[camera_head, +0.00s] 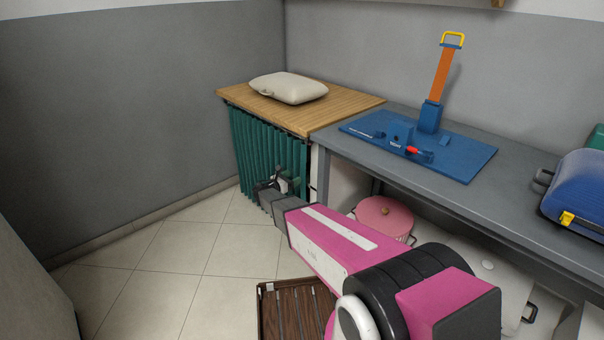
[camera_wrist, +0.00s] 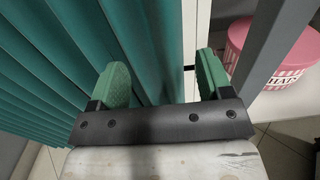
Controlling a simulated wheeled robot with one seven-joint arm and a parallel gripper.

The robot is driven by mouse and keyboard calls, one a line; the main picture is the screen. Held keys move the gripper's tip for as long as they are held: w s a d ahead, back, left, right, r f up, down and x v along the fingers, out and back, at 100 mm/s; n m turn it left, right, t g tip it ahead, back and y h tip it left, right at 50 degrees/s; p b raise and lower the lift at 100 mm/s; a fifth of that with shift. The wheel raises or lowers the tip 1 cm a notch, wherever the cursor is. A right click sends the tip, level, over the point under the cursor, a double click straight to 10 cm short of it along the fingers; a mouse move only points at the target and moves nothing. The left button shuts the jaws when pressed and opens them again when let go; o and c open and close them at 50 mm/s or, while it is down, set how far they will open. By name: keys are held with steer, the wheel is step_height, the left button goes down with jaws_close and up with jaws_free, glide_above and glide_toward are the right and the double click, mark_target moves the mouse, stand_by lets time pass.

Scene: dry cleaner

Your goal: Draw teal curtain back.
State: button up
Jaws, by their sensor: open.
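The teal curtain (camera_head: 262,143) hangs in pleats below a wooden-topped counter. It fills the left and upper middle of the wrist view (camera_wrist: 62,48). My gripper (camera_head: 280,180) is at the right part of the curtain in the head view. In the wrist view my gripper (camera_wrist: 160,85) is open, with two green pads apart. The curtain's right edge lies between the pads, with the left pad over the pleats and the right pad just past the edge. I cannot tell whether either pad touches the cloth.
A cushion (camera_head: 288,88) lies on the wooden top (camera_head: 345,101). To the right is a grey table (camera_head: 400,177) with a blue board (camera_head: 470,160). The tiled floor at left is clear.

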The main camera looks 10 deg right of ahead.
mark_target(302, 173)
steer(key=x, duration=0.7)
steer(key=shift+c, duration=0.3)
